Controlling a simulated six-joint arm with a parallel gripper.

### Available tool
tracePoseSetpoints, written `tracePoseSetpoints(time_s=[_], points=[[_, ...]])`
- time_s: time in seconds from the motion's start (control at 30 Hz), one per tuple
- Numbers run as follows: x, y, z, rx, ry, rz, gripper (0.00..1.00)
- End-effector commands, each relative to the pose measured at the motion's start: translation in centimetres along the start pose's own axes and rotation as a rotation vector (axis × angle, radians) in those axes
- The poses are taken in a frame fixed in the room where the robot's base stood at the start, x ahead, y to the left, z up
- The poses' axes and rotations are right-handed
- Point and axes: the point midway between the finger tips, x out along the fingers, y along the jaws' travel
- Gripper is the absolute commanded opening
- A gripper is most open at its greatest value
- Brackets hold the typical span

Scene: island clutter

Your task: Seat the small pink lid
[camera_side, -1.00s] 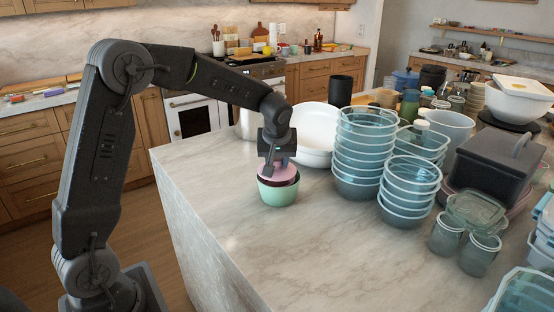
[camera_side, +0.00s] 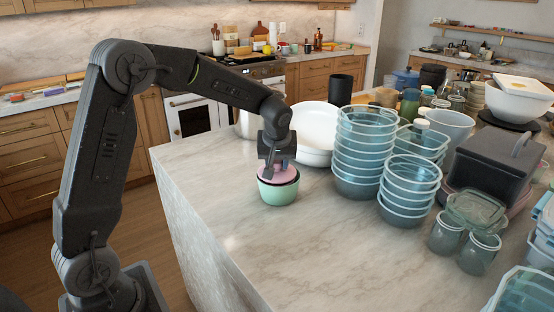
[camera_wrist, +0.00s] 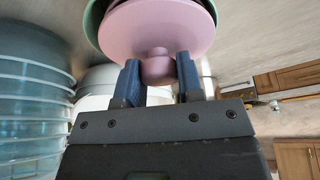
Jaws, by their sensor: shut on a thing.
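The small pink lid (camera_side: 284,175) is at the mouth of a mint-green bowl (camera_side: 278,195) near the left part of the island top. A dark rim shows between the lid and the green bowl. In the wrist view the pink lid (camera_wrist: 160,30) faces me with its round knob between my fingers, and the green bowl (camera_wrist: 92,22) shows behind its edge. My gripper (camera_side: 274,170) points down over the bowl and is shut on the lid's knob. Whether the lid rests fully on the rim is hard to tell.
A white bowl (camera_side: 314,130) stands just behind. Tall stacks of clear blue containers (camera_side: 362,150) stand close to the right, with a shorter stack (camera_side: 408,185) and glass jars (camera_side: 446,234) beyond. The marble island top (camera_side: 290,250) in front is clear.

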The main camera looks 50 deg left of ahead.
Motion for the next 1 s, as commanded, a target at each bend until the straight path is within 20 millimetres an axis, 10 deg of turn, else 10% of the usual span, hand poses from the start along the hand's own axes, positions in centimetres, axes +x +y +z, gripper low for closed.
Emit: tracePoseSetpoints(time_s=[1.0], points=[[-0.17,0.01,-0.06,-0.001,0.0,0.001,0.11]])
